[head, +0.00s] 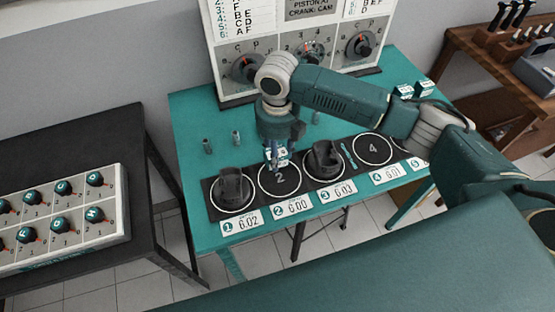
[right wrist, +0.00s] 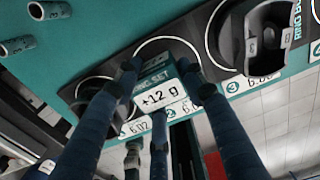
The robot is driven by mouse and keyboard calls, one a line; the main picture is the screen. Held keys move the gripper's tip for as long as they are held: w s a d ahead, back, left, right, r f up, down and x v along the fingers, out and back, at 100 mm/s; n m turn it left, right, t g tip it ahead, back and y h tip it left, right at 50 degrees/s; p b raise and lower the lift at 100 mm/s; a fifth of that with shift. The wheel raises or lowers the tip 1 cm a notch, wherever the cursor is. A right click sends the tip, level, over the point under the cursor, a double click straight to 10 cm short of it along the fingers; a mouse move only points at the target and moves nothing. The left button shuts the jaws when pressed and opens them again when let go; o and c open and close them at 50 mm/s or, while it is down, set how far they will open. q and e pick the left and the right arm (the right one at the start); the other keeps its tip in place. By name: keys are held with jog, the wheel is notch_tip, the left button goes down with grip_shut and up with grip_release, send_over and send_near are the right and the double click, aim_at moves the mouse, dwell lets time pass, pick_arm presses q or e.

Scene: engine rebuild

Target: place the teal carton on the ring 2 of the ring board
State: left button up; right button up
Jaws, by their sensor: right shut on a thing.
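The teal carton (head: 281,157) has a white label reading "+12 g" in the right wrist view (right wrist: 162,92). My right gripper (head: 276,158) is shut on it, with fingers (right wrist: 160,80) around it. The carton is over ring 2 (head: 290,184), near its far side; I cannot tell whether it touches the board. Ring 2 is a white circle on the black ring board (head: 257,210), partly hidden by gripper and carton. Rings 1 and 3 hold dark piston-like parts (head: 232,187) (head: 323,160). Ring 4 (head: 373,149) is empty. My left gripper is not in view.
More cartons (head: 404,92) stand at the back right. A dial panel (head: 290,50) rises at the back. A black table with a knob box (head: 125,225) is at left.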

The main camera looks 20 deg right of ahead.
notch_tip(320, 180, down, 4)
jog(key=shift+d+f+p, duration=0.1)
jog(key=shift+f+p, duration=0.05)
jog(key=shift+p, duration=0.3)
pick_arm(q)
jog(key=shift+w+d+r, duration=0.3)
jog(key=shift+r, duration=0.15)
pick_arm(e)
jog(key=shift+f, duration=0.15)
jog(key=o, duration=1.2)
jog(key=shift+c, duration=0.2)
jog(key=shift+r, duration=0.2)
jog(key=shift+w+r+b, duration=0.1)
jog(key=shift+r+b, duration=0.2)
jog(key=shift+r, duration=0.05)
pick_arm(q)
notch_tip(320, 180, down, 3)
jog(key=b, duration=0.2)
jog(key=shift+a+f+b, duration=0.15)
jog(key=shift+b, duration=0.25)
pick_arm(e)
notch_tip(320, 180, up, 11)
jog(key=shift+r, duration=0.1)
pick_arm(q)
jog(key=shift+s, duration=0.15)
